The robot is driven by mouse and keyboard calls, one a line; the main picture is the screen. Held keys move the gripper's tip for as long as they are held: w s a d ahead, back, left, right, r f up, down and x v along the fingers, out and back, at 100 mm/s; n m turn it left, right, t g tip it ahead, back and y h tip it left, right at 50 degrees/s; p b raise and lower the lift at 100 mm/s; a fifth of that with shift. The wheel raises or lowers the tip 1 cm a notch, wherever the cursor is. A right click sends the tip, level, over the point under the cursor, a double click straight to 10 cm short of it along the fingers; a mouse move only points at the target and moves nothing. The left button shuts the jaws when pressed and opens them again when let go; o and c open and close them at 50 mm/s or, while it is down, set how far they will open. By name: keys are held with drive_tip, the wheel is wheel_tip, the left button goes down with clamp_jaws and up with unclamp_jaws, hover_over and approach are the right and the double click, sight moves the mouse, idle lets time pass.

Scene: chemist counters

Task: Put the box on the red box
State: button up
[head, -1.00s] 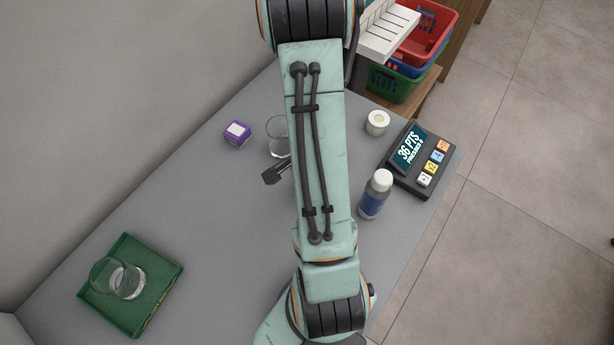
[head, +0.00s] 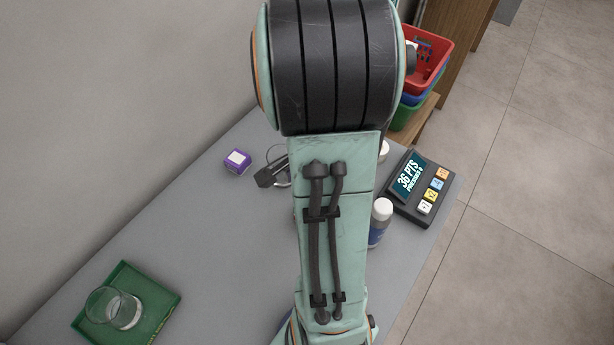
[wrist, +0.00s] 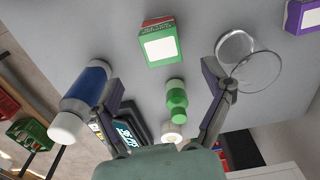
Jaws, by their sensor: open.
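A green box with a white label (wrist: 160,48) is at the upper middle of the wrist view, beyond my fingertips. A dark red band (wrist: 158,22) shows along its far edge; I cannot tell whether this is a separate red box under it. A purple box with a white label (head: 238,161) stands on the counter in the head view, and is cut off at the corner of the wrist view (wrist: 302,15). My gripper (wrist: 160,78) is open, with its fingers wide apart and no object held. In the head view my arm hides the green box; one dark finger shows.
A green bottle (wrist: 176,98) stands between my fingers' lines. A glass beaker (wrist: 248,62) is close to the right finger, and a blue-labelled bottle (wrist: 86,88) is by the left. A green tray (head: 154,292) with glassware and a points display (head: 410,178) are on the counter.

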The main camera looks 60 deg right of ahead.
drive_tip(key=w+a+r+n, duration=0.2)
drive_tip(key=a+r+n, duration=0.65)
drive_tip(key=a, duration=0.35)
drive_tip(key=s+a+r+n, duration=0.2)
drive_tip(key=s+a+n, duration=0.5)
drive_tip(key=a+n, duration=0.3)
drive_tip(key=shift+r+n+y, duration=0.25)
drive_tip(key=shift+n+y, duration=0.1)
drive_tip(key=shift+y, duration=0.05)
